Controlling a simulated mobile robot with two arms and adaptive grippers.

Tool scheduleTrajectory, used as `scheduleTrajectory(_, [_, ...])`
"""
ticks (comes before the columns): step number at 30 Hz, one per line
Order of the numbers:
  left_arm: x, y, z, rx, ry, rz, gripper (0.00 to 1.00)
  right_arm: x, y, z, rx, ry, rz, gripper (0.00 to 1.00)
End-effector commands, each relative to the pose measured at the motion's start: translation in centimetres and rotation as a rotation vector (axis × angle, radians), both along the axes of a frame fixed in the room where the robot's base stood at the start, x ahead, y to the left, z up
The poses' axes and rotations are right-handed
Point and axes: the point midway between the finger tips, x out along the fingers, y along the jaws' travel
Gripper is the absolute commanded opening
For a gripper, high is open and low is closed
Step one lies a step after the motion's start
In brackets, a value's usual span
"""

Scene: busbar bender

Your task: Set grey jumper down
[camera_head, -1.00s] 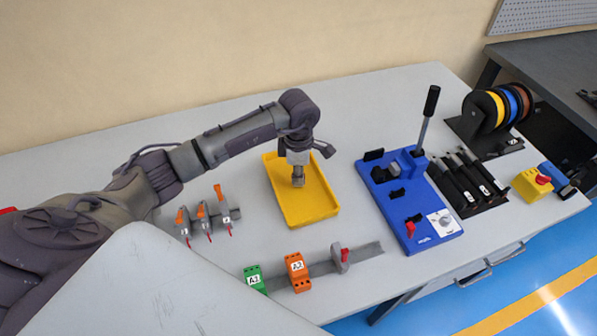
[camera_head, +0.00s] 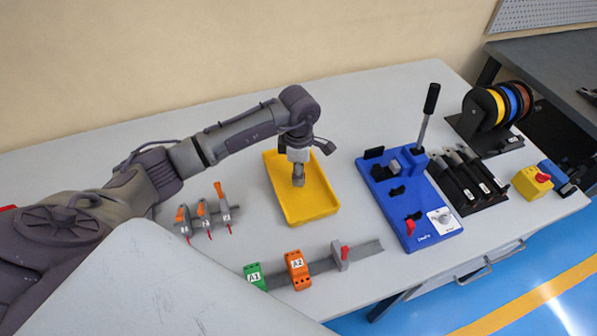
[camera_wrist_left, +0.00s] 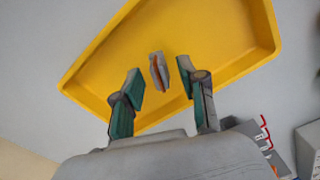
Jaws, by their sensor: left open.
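My left gripper (camera_head: 298,180) points down over the yellow tray (camera_head: 327,208). In the left wrist view the gripper (camera_wrist_left: 160,82) is open, with its two fingers apart. The grey jumper (camera_wrist_left: 158,72), a small grey piece with a copper-orange edge, shows between and just beyond the fingertips, against the yellow tray (camera_wrist_left: 100,75). A gap shows on each side of it. I cannot tell whether it lies flat on the tray floor. In the head view the jumper is hidden by the gripper. My right gripper is not in view.
Right of the tray stands a blue bender (camera_head: 410,200) with an upright lever (camera_head: 427,115). In front is a rail (camera_head: 368,248) with green (camera_head: 255,276) and orange (camera_head: 297,270) blocks. Cable spools (camera_head: 505,108) are far right.

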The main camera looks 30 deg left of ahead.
Motion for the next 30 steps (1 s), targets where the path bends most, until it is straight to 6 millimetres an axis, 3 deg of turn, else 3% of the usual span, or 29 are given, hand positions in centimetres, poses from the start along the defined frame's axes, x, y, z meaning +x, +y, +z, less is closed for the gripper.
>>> scheduleTrajectory(15, [0.1,0.0,9.9,0.001,-0.006,-0.001,0.42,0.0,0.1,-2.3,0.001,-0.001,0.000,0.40])
scheduleTrajectory(21, [0.1,0.0,11.3,0.001,-0.003,-0.001,0.42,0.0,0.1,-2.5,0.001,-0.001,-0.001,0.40])
scheduleTrajectory(30, [0.0,0.0,11.3,0.001,-0.002,0.000,0.42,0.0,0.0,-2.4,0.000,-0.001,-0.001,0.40])
